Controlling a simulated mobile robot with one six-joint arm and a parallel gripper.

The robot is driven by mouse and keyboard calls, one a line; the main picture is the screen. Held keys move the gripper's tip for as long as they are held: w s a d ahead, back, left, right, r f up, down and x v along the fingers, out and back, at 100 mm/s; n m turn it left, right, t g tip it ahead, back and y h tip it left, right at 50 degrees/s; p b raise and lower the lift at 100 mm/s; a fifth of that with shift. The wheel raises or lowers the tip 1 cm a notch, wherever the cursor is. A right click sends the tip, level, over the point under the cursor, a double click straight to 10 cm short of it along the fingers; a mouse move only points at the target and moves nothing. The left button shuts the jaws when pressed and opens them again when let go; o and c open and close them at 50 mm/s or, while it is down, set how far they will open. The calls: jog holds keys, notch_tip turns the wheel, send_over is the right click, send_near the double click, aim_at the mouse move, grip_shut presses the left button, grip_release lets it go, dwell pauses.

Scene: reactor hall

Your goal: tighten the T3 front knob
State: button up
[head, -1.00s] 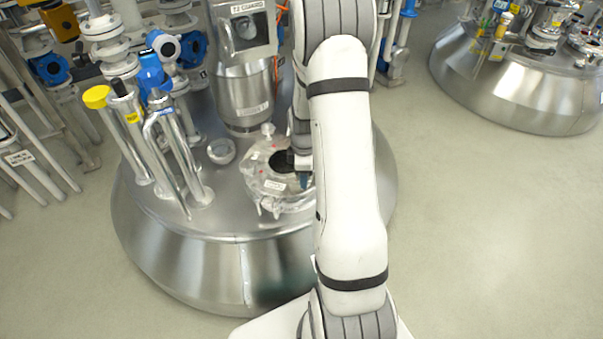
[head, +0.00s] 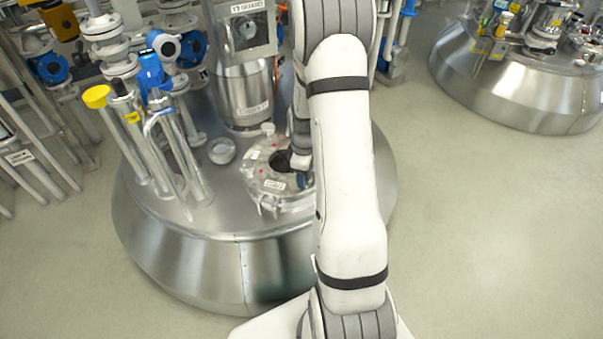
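The round manway lid (head: 262,183) sits on top of the near steel vessel (head: 190,262), with a dark round window in its middle. A small metal clamp with a knob (head: 269,208) sits at the lid's front edge, next to a white label; it looks upright, but its tightness cannot be read. My gripper (head: 302,179) is over the right part of the lid, to the right of and behind the front knob. It is mostly hidden by my white forearm, so its fingers and anything between them cannot be made out.
A motor column (head: 243,90) rises behind the lid. Steel pipes with a yellow cap (head: 96,96) and blue valves stand to the left. A second vessel (head: 520,90) is at the upper right. The floor at right is clear.

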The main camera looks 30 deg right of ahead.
jog(key=o, duration=0.5)
jog(key=shift+c, duration=0.2)
jog(key=shift+r, duration=0.1)
notch_tip(320, 180, up, 8)
jog(key=shift+d+f+p, duration=0.1)
jog(key=shift+f+p, duration=0.05)
jog(key=shift+p, duration=0.75)
